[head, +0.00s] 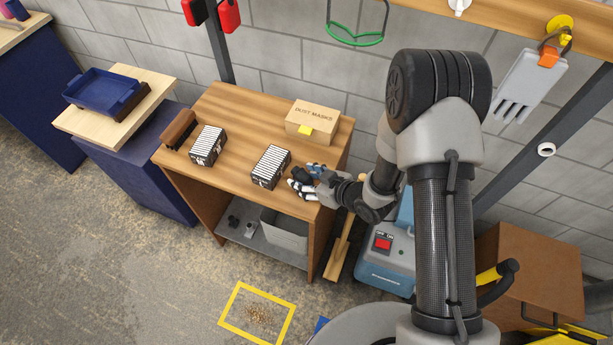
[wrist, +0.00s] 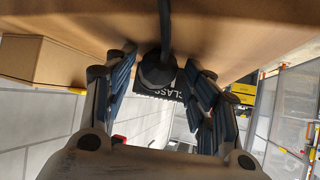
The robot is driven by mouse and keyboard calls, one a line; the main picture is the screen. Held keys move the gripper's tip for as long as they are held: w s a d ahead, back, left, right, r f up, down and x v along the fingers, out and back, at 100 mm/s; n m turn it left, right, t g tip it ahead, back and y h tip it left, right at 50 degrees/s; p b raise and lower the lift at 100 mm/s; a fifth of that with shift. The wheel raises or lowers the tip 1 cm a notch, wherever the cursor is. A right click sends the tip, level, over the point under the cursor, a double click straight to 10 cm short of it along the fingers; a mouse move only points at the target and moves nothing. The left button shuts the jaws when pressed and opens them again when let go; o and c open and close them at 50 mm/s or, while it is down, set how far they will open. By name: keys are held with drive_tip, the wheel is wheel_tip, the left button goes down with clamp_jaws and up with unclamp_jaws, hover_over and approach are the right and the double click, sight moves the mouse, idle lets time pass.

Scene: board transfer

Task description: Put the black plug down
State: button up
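The black plug (wrist: 157,72) is in the wrist view, between my two fingers, with its dark cord running up past the wooden surface. A narrow gap shows on each side of it, so my gripper (wrist: 162,75) looks open around it. In the head view my gripper (head: 305,180) is low over the right front part of the wooden workbench (head: 230,120), with the small black plug (head: 301,174) between its fingers. Whether the plug touches the bench top is hard to tell.
A black box of white slides (head: 271,166) stands just left of my gripper, and a second one (head: 208,145) farther left. A dust mask box (head: 312,120) is behind. The bench front between the boxes is clear.

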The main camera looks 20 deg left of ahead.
drive_tip(key=p+v, duration=0.1)
drive_tip(key=v, duration=1.1)
drive_tip(key=shift+r+p, duration=0.2)
drive_tip(key=shift+p, duration=0.2)
drive_tip(key=shift+d, duration=0.1)
drive_tip(key=w+d+r+m+t+h, duration=0.2)
drive_tip(key=w+d+r+h, duration=0.35)
drive_tip(key=d+r, duration=0.2)
drive_tip(key=d+r+m+h, duration=0.4)
drive_tip(key=d+r, duration=0.5)
drive_tip(key=d, duration=0.1)
drive_tip(key=s+d+r+m+h, duration=0.2)
drive_tip(key=s+d+r+m, duration=0.2)
drive_tip(key=s+r, duration=0.45)
drive_tip(key=s+a+r+m+g+y, duration=0.1)
drive_tip(key=s+a+r+m+g, duration=0.1)
drive_tip(key=s, duration=1.1)
drive_tip(key=shift+s+r+m, duration=0.3)
drive_tip(key=shift+r, duration=0.3)
drive_tip(key=shift+y, duration=0.25)
